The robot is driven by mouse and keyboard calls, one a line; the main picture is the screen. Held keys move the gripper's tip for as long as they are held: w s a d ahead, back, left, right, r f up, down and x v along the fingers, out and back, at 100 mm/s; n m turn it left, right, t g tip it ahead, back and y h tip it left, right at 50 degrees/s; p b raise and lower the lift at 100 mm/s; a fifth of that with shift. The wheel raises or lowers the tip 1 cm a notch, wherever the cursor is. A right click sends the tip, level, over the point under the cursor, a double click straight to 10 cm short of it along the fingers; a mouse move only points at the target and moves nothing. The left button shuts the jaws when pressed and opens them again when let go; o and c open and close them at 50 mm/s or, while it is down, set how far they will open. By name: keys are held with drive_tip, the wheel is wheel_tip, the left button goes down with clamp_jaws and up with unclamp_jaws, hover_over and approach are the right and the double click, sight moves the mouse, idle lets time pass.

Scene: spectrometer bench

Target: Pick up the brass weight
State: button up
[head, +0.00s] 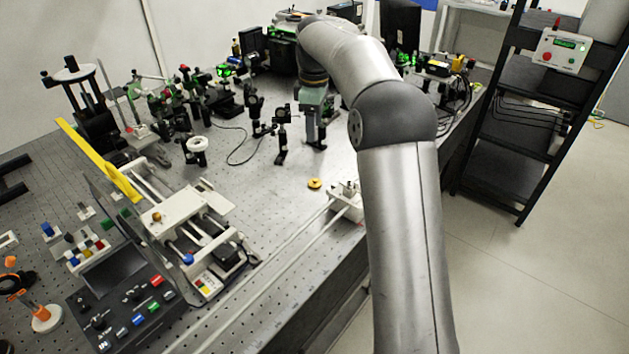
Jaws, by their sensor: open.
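A small round gold-coloured disc, which looks like the brass weight (314,183), lies flat on the perforated metal bench top in the middle of the head view. My arm reaches over from the right and bends down. My gripper (317,146) points down at the bench, a little above the weight in the picture and apart from it. It is open, and nothing shows between its fingers. The gap between the fingers is hard to make out at this size.
A white slotted block (345,201) sits close to the right of the weight, near the bench edge. Black optic posts (281,143) stand left of my gripper. A white rail stage (190,222) and a control panel (122,304) lie at left. Bare bench surrounds the weight's left side.

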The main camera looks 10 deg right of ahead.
hover_over(315, 179)
wheel_tip(315, 179, down, 12)
drive_tip(key=shift+r+p, duration=0.2)
drive_tip(key=shift+p, duration=0.2)
drive_tip(key=shift+f+p, duration=0.65)
drive_tip(key=shift+f, duration=2.1)
drive_tip(key=c, duration=1.1)
drive_tip(key=shift+c, duration=0.5)
drive_tip(key=shift+r, duration=0.15)
